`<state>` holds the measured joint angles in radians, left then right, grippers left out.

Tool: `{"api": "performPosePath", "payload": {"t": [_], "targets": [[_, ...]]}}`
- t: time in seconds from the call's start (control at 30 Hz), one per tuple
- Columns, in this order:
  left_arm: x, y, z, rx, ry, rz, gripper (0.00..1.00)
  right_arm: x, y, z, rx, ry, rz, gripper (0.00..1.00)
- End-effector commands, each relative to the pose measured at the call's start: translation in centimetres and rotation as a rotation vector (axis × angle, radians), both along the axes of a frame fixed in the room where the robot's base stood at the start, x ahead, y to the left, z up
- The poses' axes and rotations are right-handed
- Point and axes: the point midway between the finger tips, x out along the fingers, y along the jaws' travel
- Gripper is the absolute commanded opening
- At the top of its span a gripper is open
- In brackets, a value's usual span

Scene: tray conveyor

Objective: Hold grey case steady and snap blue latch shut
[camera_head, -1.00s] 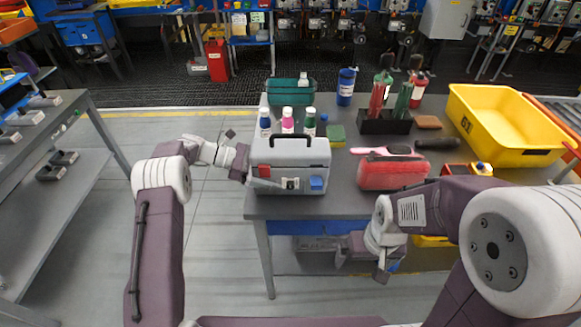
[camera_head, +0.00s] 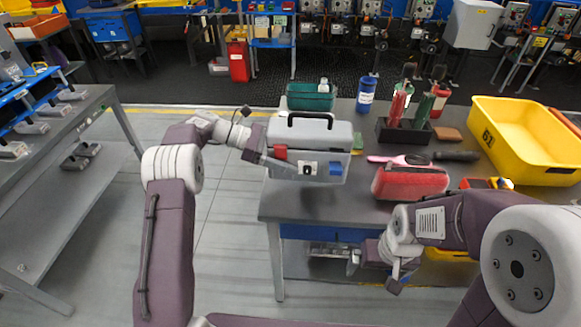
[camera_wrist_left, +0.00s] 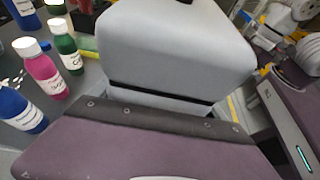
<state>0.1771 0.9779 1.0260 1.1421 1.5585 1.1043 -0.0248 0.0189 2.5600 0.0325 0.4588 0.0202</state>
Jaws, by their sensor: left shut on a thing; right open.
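The grey case (camera_head: 315,136), with a black top handle, is in the middle of the head view. It appears raised above the table, with a dark shadow below. The blue latch (camera_head: 335,166) is at the right of its front, a red latch (camera_head: 281,152) at the left. I cannot tell whether the blue latch is fastened. My left gripper (camera_head: 265,160) is shut on the case's left side; the case (camera_wrist_left: 175,45) also fills the middle of the left wrist view. My right gripper (camera_head: 394,280) is open and empty, low in front of the table, away from the case.
The left wrist view shows pink (camera_wrist_left: 43,72), blue (camera_wrist_left: 18,108) and green (camera_wrist_left: 66,45) bottles close by. A red pouch (camera_head: 410,182) lies right of the case. A yellow bin (camera_head: 535,170) stands further right. Bare table (camera_head: 345,205) lies below the case.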

Motion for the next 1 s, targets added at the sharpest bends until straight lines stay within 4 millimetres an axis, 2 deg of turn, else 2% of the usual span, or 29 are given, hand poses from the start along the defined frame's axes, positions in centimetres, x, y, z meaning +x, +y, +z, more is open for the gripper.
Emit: {"api": "performPosePath", "payload": {"t": [0.03,0.2,0.47,0.73,1.0], "targets": [[0.1,0.0,1.0,-0.002,-0.004,0.0,0.11,0.0,0.0,0.2,0.0,0.0,0.0,1.0],[0.0,0.0,2.1,-0.002,-0.001,0.001,0.11,0.0,0.0,0.3,0.0,0.0,0.0,1.0],[0.0,0.0,2.2,-0.003,-0.001,0.001,0.11,0.0,0.0,0.3,0.0,0.0,0.0,1.0],[-0.3,0.0,2.3,-0.003,0.0,0.001,0.11,0.0,0.0,1.2,0.0,0.0,0.0,1.0],[-0.3,0.0,2.0,-0.003,-0.001,0.001,0.11,0.0,0.0,1.0,0.0,0.0,0.0,1.0]]}}
